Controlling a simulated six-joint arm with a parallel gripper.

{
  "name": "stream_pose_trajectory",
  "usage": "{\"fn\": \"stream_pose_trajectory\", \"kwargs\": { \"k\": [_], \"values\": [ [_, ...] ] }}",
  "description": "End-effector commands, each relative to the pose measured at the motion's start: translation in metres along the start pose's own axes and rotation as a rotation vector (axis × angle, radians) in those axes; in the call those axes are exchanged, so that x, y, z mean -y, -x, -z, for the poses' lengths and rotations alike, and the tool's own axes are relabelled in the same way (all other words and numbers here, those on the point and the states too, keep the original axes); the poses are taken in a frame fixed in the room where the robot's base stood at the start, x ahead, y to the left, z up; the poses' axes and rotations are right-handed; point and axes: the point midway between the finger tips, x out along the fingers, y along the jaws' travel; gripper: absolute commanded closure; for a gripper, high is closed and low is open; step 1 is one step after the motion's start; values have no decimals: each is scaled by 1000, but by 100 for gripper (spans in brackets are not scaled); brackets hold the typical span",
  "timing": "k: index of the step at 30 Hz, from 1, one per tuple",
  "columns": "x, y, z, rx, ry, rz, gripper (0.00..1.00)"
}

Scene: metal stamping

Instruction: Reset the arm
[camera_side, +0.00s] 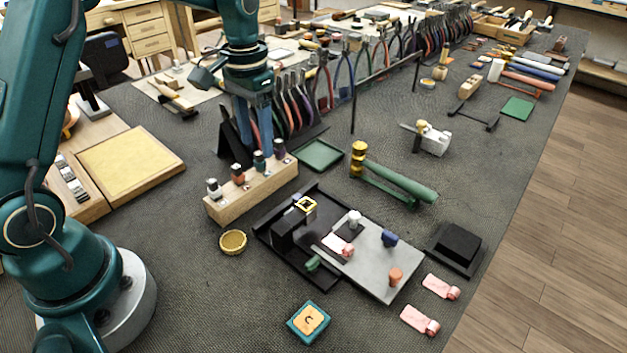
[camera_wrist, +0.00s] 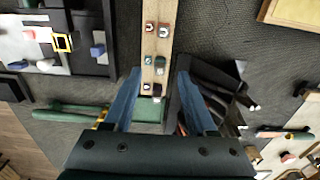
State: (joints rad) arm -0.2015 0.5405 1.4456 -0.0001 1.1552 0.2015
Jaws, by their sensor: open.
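My gripper (camera_side: 255,145) hangs fingers down above the back of the wooden stamp block (camera_side: 262,192). From the side I cannot tell how high the fingertips are above the block.
A pliers rack (camera_side: 380,72) stands behind.

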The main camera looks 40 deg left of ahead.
Motion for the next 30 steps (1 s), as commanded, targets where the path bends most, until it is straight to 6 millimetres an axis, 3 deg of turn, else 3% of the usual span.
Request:
{"fn": "stream_pose_trajectory", "kwargs": {
  "k": [6,17,23,30],
  "values": [
    [0,21,0,-2,0,0,43],
    [-1,23,0,-4,-4,1,43],
    [-12,60,-4,-100,-33,19,43],
    [-36,107,-48,-248,-69,36,43]
  ]
}}
